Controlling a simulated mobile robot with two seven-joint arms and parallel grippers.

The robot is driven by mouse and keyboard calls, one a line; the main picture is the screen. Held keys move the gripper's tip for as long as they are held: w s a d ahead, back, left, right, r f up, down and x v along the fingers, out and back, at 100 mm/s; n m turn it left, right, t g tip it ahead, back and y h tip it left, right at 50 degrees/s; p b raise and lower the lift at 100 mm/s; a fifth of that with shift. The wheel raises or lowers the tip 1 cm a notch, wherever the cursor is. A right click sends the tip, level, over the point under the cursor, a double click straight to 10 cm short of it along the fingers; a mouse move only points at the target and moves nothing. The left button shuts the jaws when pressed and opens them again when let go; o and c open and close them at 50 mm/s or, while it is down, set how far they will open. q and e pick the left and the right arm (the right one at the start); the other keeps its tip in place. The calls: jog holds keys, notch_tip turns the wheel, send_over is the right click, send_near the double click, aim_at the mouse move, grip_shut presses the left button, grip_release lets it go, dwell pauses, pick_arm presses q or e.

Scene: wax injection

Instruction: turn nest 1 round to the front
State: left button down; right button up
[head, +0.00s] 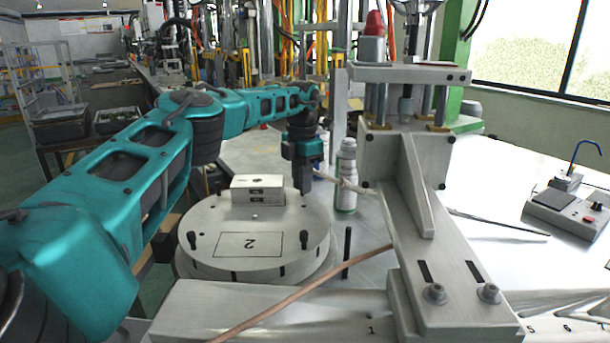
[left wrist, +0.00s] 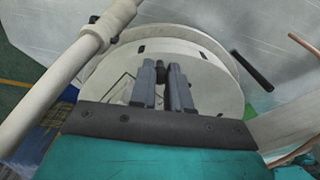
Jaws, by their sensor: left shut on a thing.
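The round grey turntable (head: 205,222) stands left of the press. Its front part bears a rectangular outline with the number 2 (head: 248,245); no number 1 shows on it. A metal block mould (head: 257,189) sits on its far half. Two dark pegs, left (head: 192,240) and right (head: 303,239), stand near the front. My left gripper (head: 303,188) points down at the turntable's far right edge. In the left wrist view its fingers (left wrist: 163,88) are shut on a dark peg (left wrist: 163,72) on the turntable (left wrist: 205,70). My right gripper is out of view.
The press (head: 415,190) stands close on the right, with a white bottle (head: 346,175) behind the turntable's right side. A thin black post (head: 347,252) stands by the right rim. A copper-coloured rod (head: 300,293) crosses the front. A control box (head: 567,212) is far right.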

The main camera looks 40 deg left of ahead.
aim_at(285, 189)
pick_arm(q)
jog(key=shift+a+r+n+p, duration=0.3)
jog(key=shift+a+p, duration=0.05)
jog(key=shift+p, duration=0.1)
jog(key=shift+a+n+p, duration=0.7)
jog(key=shift+a+p, duration=0.15)
jog(key=shift+p, duration=0.35)
jog(key=shift+s+a+f, duration=0.1)
jog(key=shift+a+f, duration=0.05)
jog(key=shift+a, duration=0.15)
jog(key=shift+a+f+n, duration=0.1)
jog(key=shift+a+n, duration=0.15)
jog(key=shift+n, duration=0.25)
jog(key=shift+s+a+f+n, duration=0.15)
jog(key=shift+a+n, duration=0.15)
jog(key=shift+a, duration=0.15)
jog(key=shift+s+a+n+b, duration=0.1)
jog(key=shift+a+n+b, duration=0.2)
jog(key=shift+b, duration=0.3)
jog(key=shift+s+a+n+b, duration=0.2)
jog(key=shift+a+n+b, duration=0.25)
jog(key=shift+b, duration=0.7)
